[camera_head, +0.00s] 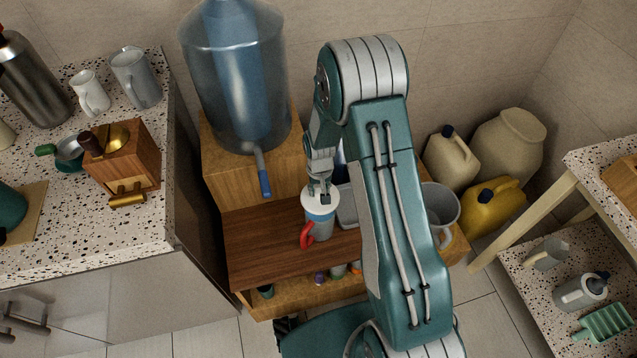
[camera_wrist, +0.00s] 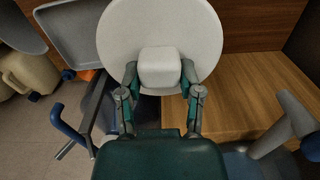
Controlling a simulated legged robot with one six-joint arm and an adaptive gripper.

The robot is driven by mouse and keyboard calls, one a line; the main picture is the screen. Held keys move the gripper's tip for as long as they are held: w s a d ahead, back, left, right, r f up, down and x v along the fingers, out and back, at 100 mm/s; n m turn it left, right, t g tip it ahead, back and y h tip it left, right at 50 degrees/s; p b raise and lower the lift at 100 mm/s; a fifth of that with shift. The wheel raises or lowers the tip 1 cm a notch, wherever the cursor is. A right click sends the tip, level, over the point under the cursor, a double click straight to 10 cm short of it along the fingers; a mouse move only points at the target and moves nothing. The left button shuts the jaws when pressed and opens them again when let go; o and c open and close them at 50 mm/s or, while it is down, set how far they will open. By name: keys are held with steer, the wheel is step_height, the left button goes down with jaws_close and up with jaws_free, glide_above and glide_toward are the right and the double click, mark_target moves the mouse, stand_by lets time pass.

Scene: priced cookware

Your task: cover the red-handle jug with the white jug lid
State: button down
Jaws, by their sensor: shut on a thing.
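The red-handle jug (camera_head: 320,232) stands on the brown wooden shelf, its red handle (camera_head: 307,236) toward the front left. The white jug lid (camera_head: 314,202) is over its mouth, with a blue band showing just below the lid. I cannot tell whether the lid rests fully on the rim or hovers slightly above it. My gripper (camera_head: 320,190) comes down from above and is shut on the lid's knob. In the wrist view the round white lid (camera_wrist: 160,22) and its square knob (camera_wrist: 160,68) sit between my fingers (camera_wrist: 158,82). The lid hides the jug there.
A large water bottle (camera_head: 237,85) with a blue-handled tap (camera_head: 264,178) stands behind left on a wooden block. A grey tray (camera_head: 347,208) is close right of the jug, and a grey pitcher (camera_head: 440,205) farther right. The shelf (camera_head: 262,243) left of the jug is clear.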

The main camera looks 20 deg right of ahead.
mark_target(319, 201)
steer(key=shift+f, duration=2.4)
steer(key=shift+f, duration=0.1)
steer(key=shift+f, duration=0.6)
steer(key=shift+f, duration=0.1)
stand_by(0.6)
steer(key=shift+c, duration=0.9)
jaws_free()
steer(key=shift+o, duration=0.9)
